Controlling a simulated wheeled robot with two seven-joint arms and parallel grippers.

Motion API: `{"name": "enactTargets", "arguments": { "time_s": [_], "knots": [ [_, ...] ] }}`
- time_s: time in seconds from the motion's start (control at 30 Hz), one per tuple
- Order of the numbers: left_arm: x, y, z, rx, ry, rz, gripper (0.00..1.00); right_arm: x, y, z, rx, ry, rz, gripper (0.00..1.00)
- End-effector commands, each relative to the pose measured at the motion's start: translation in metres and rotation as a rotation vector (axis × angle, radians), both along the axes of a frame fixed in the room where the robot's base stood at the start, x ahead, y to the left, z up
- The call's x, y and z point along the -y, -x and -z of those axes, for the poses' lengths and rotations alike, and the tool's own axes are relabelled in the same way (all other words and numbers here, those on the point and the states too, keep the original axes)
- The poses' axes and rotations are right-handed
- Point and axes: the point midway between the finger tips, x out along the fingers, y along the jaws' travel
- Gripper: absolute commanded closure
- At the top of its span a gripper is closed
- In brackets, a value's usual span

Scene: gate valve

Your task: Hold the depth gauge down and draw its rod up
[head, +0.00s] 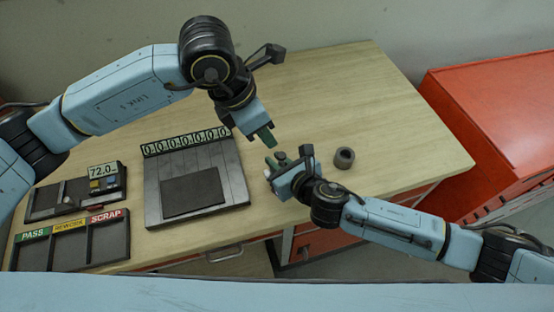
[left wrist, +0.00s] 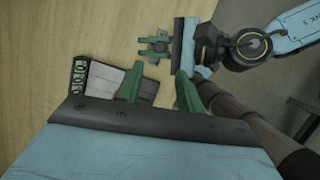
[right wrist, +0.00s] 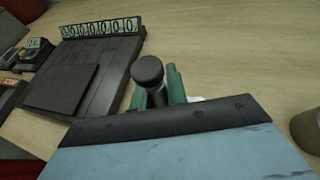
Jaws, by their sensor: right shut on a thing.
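The depth gauge (right wrist: 150,82) shows in the right wrist view as a dark rod with a round knob on top, standing between the green fingers. In the head view its dark knob (head: 280,156) shows at the right gripper. My right gripper (head: 272,168) is shut on the gauge low over the table; its fingers hide the gauge's lower part. My left gripper (head: 267,138) is just above and behind the gauge, apart from it. Its green fingers (left wrist: 158,90) are spread and empty in the left wrist view, where the gauge (left wrist: 154,46) lies beyond the fingertips.
A dark ring-like cylinder (head: 344,158) stands right of the right gripper. A grey plate with a digit strip (head: 190,146) lies to the left. Farther left are a 72.0-labelled tray (head: 40,207) and a PASS/REWORK/SCRAP tray (head: 75,256). A red cabinet (head: 490,120) stands at right.

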Motion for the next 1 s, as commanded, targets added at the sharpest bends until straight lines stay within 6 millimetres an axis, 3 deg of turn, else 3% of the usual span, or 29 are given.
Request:
{"name": "enactTargets", "arguments": {
  "time_s": [0.03, 0.17, 0.33, 0.7, 1.0],
  "knots": [
    [0.000, 0.000, 0.000, 0.000, -0.001, 0.002, 0.56, 0.000, 0.000, 0.000, -0.001, 0.001, 0.000, 1.00],
    [0.003, -0.001, 0.001, 0.007, -0.019, 0.049, 0.39, 0.000, 0.000, 0.000, -0.001, 0.001, 0.000, 1.00],
    [0.012, -0.005, 0.008, 0.030, -0.096, 0.260, 0.18, 0.000, 0.000, 0.000, -0.001, 0.001, 0.000, 1.00],
    [0.033, -0.014, 0.024, 0.060, -0.305, 0.920, 0.18, 0.000, 0.000, 0.000, -0.001, 0.001, 0.000, 1.00],
    [0.037, -0.018, 0.028, 0.054, -0.367, 1.170, 0.18, 0.000, 0.000, 0.001, -0.001, 0.001, 0.001, 1.00]
  ]
}}
